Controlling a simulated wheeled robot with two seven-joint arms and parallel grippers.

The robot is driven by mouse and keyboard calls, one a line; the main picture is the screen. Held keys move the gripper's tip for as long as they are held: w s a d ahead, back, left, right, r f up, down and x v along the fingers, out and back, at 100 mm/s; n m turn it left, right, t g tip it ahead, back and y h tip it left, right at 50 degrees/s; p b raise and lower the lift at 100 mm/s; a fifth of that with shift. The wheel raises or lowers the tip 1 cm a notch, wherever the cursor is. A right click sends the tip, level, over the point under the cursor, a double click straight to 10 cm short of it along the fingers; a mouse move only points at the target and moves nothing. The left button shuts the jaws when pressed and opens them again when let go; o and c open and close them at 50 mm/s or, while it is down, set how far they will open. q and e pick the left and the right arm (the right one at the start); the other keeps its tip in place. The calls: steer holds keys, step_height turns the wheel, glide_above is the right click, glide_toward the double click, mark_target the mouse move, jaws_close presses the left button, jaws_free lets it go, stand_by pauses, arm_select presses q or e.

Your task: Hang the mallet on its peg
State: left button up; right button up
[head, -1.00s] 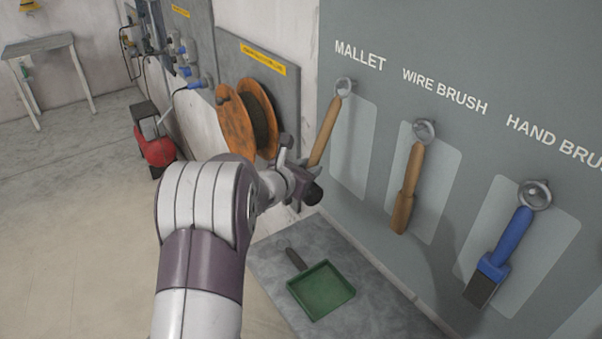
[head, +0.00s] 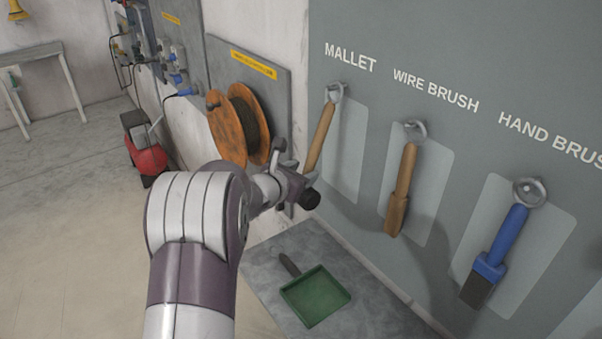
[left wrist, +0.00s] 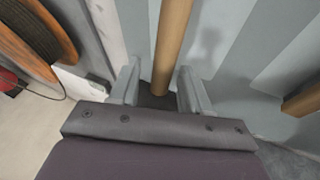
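The mallet (head: 319,138) has a light wooden handle and a dark head at its lower end. Its handle slants up to the ring-shaped peg (head: 336,91) under the MALLET label; whether the peg passes through the handle end cannot be made out. My left gripper (head: 296,183) is at the mallet's head, low beside the wall panel. In the left wrist view the handle (left wrist: 173,40) rises between the two fingers, and the dark head fills the gap between them, so the gripper looks shut on the head. My right gripper is in neither view.
A wooden-handled wire brush (head: 403,185) and a blue hand brush (head: 508,235) hang to the right on the panel. An orange cable reel (head: 228,128) is on the wall behind my gripper. A green dustpan (head: 316,295) lies on the grey floor mat below.

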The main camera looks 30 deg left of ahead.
arm_select(q)
steer(key=shift+s+f, duration=0.1)
steer(key=shift+s, duration=0.1)
steer(key=shift+b+v, duration=1)
steer(key=shift+v, duration=5.25)
